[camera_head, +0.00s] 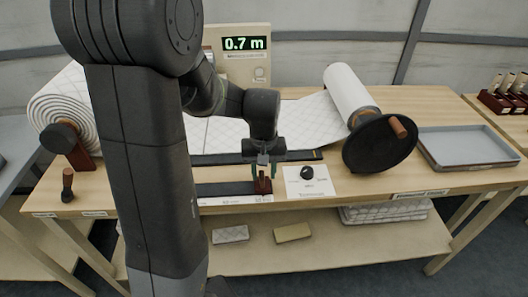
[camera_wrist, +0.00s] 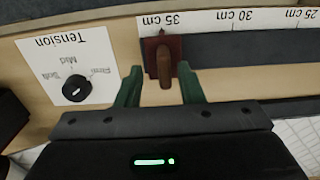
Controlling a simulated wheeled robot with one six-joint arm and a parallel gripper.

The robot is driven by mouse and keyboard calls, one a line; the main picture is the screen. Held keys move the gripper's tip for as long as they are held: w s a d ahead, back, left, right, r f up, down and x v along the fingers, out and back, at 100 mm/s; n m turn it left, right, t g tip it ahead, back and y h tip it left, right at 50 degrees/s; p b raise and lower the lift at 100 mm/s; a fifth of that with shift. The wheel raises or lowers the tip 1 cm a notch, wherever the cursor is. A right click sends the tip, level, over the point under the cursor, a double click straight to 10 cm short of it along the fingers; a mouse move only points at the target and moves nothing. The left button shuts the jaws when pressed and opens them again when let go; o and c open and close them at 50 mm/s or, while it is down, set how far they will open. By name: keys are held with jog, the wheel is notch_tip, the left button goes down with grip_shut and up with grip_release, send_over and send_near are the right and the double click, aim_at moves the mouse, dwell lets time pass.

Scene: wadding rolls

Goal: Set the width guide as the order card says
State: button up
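The width guide (camera_wrist: 153,44) is a reddish-brown block with a wooden grip piece, on a dark rail beside a white scale strip (camera_wrist: 262,20). In the wrist view it sits next to the 35 cm label. In the head view the guide (camera_head: 263,185) is at the right part of the rail (camera_head: 225,188). My gripper (camera_wrist: 160,74) has its green fingers apart, one on each side of the wooden grip piece, with gaps visible. It also shows in the head view (camera_head: 267,174), over the guide. I cannot make out an order card.
A tension card with a black knob (camera_wrist: 76,89) lies beside the guide. Behind are a display reading 0.7 m (camera_head: 244,44), a quilted roll (camera_head: 62,108) and a roller (camera_head: 350,92) with a black crank wheel (camera_head: 380,144). A grey tray (camera_head: 465,147) lies at right.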

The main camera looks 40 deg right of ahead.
notch_tip(320, 180, up, 12)
jog(key=shift+r, duration=0.15)
dwell(0.7)
notch_tip(320, 180, down, 14)
jog(key=shift+r, duration=0.1)
jog(key=shift+w+a, duration=0.1)
jog(key=shift+a, duration=0.1)
dwell(0.5)
